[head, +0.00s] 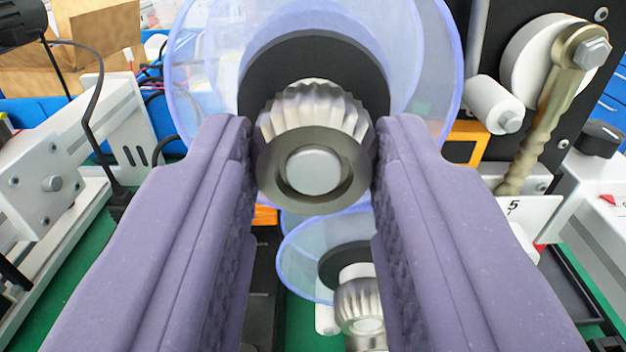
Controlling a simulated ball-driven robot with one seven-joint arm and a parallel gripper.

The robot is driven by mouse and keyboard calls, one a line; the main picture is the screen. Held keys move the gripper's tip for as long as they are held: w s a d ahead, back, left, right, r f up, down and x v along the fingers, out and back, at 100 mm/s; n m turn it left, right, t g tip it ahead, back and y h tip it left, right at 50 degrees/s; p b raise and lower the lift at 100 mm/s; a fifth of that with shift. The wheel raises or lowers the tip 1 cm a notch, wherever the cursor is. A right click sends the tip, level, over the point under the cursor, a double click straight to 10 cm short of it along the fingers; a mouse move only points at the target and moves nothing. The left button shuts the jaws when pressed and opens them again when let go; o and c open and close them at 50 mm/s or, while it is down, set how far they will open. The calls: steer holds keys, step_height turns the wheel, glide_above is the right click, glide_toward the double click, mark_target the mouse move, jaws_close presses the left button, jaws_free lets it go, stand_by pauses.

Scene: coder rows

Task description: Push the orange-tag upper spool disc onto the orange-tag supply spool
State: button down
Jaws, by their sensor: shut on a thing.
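A large translucent blue disc (205,75) stands upright at the top middle, facing me. It has a black centre ring (265,70) and a ribbed, metal-capped hub (313,172). My gripper (313,150) has its two purple fingers on either side of this hub and is shut on it. Orange pieces show right of the disc (467,141) and below it (265,215); these may be the orange tag. The supply spool behind the disc is hidden, so I cannot tell whether the disc touches it.
A smaller-looking translucent disc (300,262) with a ribbed hub (360,307) sits lower down between my fingers. White rollers (493,104) and a brass-coloured lever (535,120) stand at right. A white bracketed machine (50,170) with a black cable is at left.

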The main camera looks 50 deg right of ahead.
steer(key=shift+w+d+b, duration=0.35)
steer(key=shift+d, duration=0.05)
stand_by(0.4)
steer(key=c, duration=0.7)
jaws_free()
